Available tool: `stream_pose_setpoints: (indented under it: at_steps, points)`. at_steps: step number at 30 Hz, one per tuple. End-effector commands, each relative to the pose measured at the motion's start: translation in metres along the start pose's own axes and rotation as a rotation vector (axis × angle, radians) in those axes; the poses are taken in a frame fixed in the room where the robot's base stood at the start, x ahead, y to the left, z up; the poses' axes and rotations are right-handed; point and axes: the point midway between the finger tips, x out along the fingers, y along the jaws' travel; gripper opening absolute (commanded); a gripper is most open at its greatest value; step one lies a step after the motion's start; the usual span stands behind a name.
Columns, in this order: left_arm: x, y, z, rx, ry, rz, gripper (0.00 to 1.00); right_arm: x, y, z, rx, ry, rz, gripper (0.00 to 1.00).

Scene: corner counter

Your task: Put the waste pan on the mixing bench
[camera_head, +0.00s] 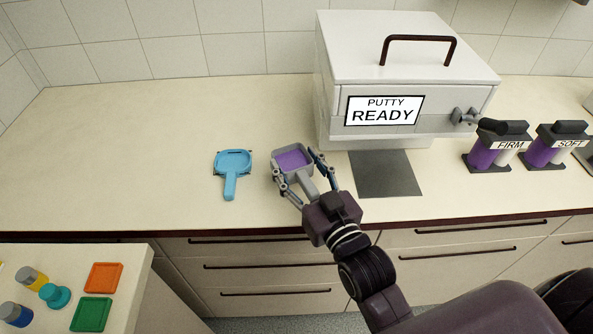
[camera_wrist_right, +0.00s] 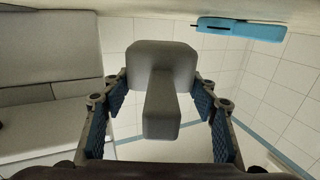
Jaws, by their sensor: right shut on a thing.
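A grey pan (camera_head: 293,159) with purple filling is between the fingers of my right gripper (camera_head: 303,172), over the counter. The gripper is shut on this pan, its fingers along the two sides. In the right wrist view the grey pan (camera_wrist_right: 162,65) shows its plain underside and handle between the two blue finger pads (camera_wrist_right: 160,105). No label marks either as the waste pan. My left gripper is out of view.
A white box labelled PUTTY READY (camera_head: 385,95) stands behind right, with a dark grey mat (camera_head: 385,175) before it. FIRM (camera_head: 497,147) and SOFT (camera_head: 555,147) dispensers stand at right. A separate bench (camera_head: 125,262) at lower left holds orange and green squares and small containers. The left counter is clear.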

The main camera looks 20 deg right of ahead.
Motion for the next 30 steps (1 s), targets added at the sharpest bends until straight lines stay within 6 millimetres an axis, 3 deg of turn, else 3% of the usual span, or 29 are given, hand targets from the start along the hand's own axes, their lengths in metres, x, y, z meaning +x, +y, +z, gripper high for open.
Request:
stream_pose_setpoints:
  at_steps: [2,10,22,23,27,30]
  points:
    - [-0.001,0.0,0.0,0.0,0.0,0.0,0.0,0.003,0.0,0.0,0.0,0.001,0.0,0.22]
    - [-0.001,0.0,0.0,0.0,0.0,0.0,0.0,0.003,0.0,0.033,0.0,-0.001,0.0,0.22]
    - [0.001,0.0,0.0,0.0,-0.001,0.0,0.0,0.003,0.0,0.038,0.0,0.002,0.0,0.22]
    - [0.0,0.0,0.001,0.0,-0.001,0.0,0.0,0.003,0.0,0.039,0.0,0.0,0.0,0.56]
    - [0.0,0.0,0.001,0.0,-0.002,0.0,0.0,0.003,0.0,0.038,0.0,-0.001,0.0,0.71]
    - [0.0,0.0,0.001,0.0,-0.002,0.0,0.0,0.003,0.0,0.038,0.0,-0.001,0.0,0.71]
